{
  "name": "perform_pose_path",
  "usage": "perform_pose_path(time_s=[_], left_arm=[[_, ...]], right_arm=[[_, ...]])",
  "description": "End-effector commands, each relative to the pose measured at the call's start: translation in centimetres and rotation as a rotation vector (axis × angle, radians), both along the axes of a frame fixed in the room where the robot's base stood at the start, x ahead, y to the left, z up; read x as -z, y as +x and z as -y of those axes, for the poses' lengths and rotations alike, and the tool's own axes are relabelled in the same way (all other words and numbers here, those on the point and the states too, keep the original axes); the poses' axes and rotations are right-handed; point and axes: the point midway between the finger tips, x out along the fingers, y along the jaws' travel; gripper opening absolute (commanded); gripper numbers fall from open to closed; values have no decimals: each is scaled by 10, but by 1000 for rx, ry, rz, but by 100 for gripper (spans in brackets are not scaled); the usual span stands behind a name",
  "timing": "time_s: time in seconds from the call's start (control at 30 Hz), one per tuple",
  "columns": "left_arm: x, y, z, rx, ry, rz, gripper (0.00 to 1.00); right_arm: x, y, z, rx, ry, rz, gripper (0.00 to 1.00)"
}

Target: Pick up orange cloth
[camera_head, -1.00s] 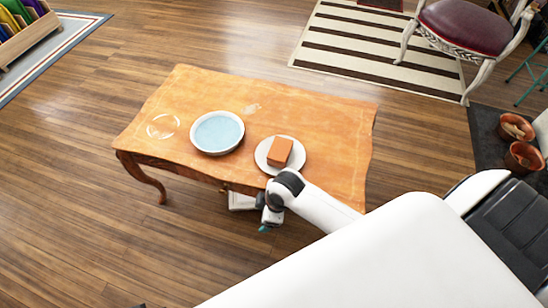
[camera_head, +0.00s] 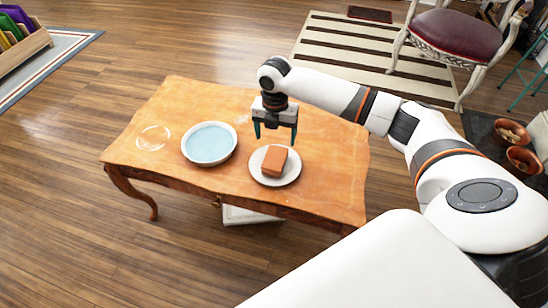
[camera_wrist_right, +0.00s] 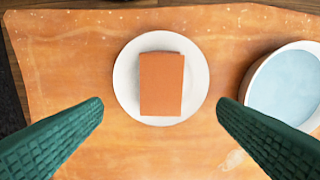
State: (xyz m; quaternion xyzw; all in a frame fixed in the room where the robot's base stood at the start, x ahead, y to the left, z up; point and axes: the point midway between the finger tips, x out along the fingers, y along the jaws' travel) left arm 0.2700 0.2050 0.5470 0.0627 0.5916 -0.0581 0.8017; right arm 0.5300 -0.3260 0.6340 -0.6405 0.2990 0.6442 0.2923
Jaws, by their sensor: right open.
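The orange cloth (camera_head: 274,160) is a folded, block-like piece lying on a white plate (camera_head: 292,176) on the wooden table. In the right wrist view the cloth (camera_wrist_right: 161,84) lies on the plate (camera_wrist_right: 126,76), ahead of and between the green fingertips. My right gripper (camera_head: 275,136) points down above the table, near the plate's far edge. Its two fingers are wide apart with nothing between them, and it is not touching the cloth. My left gripper is not in view.
A bowl of pale blue liquid (camera_head: 209,143) stands left of the plate. A clear round glass dish (camera_head: 153,138) sits at the table's left end. The wooden table (camera_head: 325,150) is bare right of the plate. A chair (camera_head: 460,32) stands behind at right.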

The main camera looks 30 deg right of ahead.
Motion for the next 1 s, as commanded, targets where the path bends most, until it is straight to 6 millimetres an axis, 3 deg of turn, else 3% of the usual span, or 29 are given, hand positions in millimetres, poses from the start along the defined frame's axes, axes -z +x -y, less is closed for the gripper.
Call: perform_pose_path(time_s=[0.17, 0.57, 0.63, 0.8, 1.0], left_arm=[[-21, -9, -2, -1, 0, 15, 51], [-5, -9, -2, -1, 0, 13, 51], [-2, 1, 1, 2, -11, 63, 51], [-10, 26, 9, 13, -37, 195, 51], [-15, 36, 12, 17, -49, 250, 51]], right_arm=[[37, -1, 0, 1, -1, -2, 82], [78, -1, -2, 1, 1, -1, 82], [92, -1, -2, 1, 0, -1, 82], [104, 0, -1, 2, 0, 1, 82], [108, 0, -1, 2, 0, 3, 82]])
